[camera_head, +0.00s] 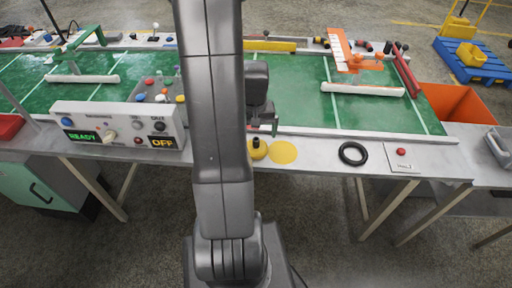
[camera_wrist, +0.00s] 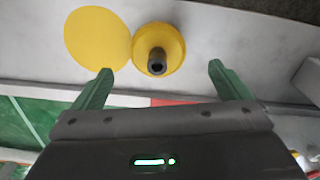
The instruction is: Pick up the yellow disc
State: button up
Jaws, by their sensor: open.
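The yellow disc with a dark upright knob (camera_head: 258,151) lies on the grey front ledge of the table, just right of my arm. In the wrist view the disc (camera_wrist: 176,42) is ahead of the gap between my fingertips, its dark knob facing the camera. A flat yellow circle (camera_head: 284,152) lies beside it on the ledge; in the wrist view this circle (camera_wrist: 97,38) is on the left. My gripper (camera_wrist: 160,70) is open with nothing between its green fingers. In the head view my gripper (camera_head: 265,124) is above and just behind the disc, partly hidden by my arm.
A black ring (camera_head: 353,144) and a card with a red button (camera_head: 401,153) lie right on the ledge. A control box (camera_head: 119,124) stands left. The green tabletop (camera_head: 305,98) behind has a white bar (camera_head: 362,89) and an orange piece (camera_head: 352,54). An orange bin (camera_head: 461,108) is right.

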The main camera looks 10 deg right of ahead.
aim_at(256, 139)
jog(key=shift+d+f, duration=0.15)
jog(key=shift+f, duration=2.65)
jog(key=c, duration=1.1)
jog(key=shift+r, duration=0.1)
